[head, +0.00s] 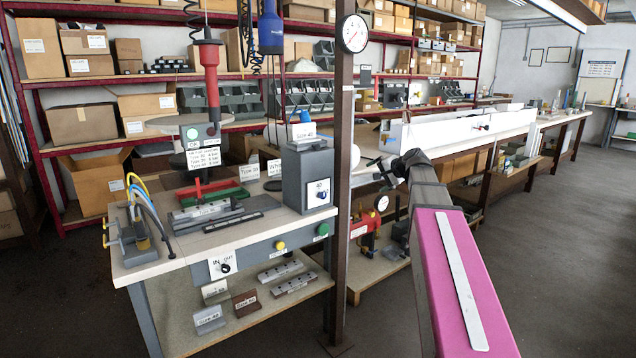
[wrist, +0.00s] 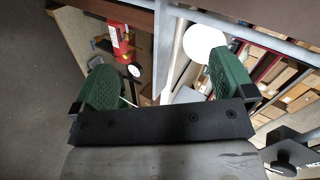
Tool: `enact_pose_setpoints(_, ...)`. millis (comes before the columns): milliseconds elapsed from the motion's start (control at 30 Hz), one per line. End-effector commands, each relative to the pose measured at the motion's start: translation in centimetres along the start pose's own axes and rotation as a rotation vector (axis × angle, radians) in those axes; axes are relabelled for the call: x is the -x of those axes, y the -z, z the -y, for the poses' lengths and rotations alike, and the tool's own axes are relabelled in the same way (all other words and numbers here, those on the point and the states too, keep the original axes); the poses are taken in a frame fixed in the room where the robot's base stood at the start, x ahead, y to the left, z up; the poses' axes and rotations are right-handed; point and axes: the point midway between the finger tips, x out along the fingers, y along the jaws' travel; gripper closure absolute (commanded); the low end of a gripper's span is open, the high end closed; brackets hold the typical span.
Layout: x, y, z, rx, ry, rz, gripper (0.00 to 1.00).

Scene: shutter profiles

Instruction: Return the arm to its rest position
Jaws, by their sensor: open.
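My arm, with its pink link (head: 462,275), reaches forward from the lower right in the head view. My gripper (head: 377,172) is at its far end, just right of the brown post and in front of the long bench. In the wrist view my gripper (wrist: 165,82) shows two green finger pads spread wide apart. Nothing is held between them. A white round shape, a pale upright strip and shelving show beyond the fingers, and they look apart from the pads.
A brown post (head: 341,200) with a dial gauge (head: 352,33) stands left of my gripper. A workbench (head: 160,262) with a grey box (head: 307,178) is left of the post. A red machine (head: 365,235) sits on a lower shelf. Open floor (head: 560,270) lies on the right.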

Motion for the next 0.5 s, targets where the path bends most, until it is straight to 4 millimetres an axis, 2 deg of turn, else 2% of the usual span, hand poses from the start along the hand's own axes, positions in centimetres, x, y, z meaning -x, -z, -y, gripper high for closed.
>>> enact_pose_setpoints(33, -1.1, -2.1, -2.5, 0.026, -0.052, 0.022, 0.00)
enact_pose_setpoints(200, -3.8, -7.3, -9.8, 0.125, -0.219, 0.093, 0.00)
enact_pose_setpoints(333, -5.0, -11.4, -15.2, 0.204, -0.345, 0.157, 0.00)
enact_pose_setpoints(500, -5.5, -16.8, -22.0, 0.313, -0.502, 0.254, 0.00)
